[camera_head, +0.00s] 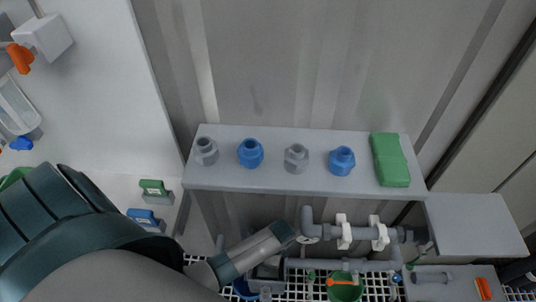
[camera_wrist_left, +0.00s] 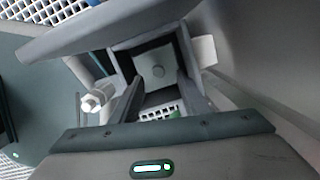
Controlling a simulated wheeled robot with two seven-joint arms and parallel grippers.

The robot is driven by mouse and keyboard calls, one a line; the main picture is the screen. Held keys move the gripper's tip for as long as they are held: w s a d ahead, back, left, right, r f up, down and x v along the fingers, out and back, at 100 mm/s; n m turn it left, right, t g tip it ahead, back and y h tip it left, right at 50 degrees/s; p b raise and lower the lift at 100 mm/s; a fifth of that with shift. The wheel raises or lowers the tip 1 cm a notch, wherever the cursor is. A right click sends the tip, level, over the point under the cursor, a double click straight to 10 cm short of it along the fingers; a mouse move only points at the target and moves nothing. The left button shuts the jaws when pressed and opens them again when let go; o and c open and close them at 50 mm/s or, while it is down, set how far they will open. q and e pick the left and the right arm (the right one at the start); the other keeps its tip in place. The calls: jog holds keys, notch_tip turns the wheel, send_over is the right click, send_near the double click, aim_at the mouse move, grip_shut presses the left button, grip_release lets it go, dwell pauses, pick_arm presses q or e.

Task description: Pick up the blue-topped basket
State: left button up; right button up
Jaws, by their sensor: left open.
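A blue rim (camera_head: 243,288), possibly the blue-topped basket, shows in part at the bottom of the head view, beside a jointed grey and teal link; most of it is hidden. A small blue-topped block (camera_head: 145,217) with a grey body is on the white surface at left. I cannot tell which is the named basket. My left gripper (camera_wrist_left: 160,88) is open in the left wrist view. Its dark fingers reach toward a dark box-like frame with a pale square panel (camera_wrist_left: 157,67) inside; nothing is visibly held. My right gripper is not in view.
A grey shelf (camera_head: 300,184) holds grey and blue fittings and a green block (camera_head: 390,160). Below it are grey pipes (camera_head: 365,233) with white clamps, and a green bowl-like container (camera_head: 345,289) by a white grid. A corrugated wall stands behind.

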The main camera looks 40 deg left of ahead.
aim_at(261, 274)
pick_arm(q)
jog(key=f, duration=0.3)
jog(key=shift+s+a+f+b, duration=0.15)
jog(key=shift+s+a+b, duration=0.05)
jog(key=shift+s+b, duration=0.1)
jog(key=shift+f, duration=0.25)
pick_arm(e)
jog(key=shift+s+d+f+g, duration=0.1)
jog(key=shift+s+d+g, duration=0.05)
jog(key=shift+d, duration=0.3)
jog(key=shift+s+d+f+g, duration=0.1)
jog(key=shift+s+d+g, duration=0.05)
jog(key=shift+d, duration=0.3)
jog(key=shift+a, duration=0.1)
pick_arm(q)
jog(key=c, duration=1.1)
grip_shut()
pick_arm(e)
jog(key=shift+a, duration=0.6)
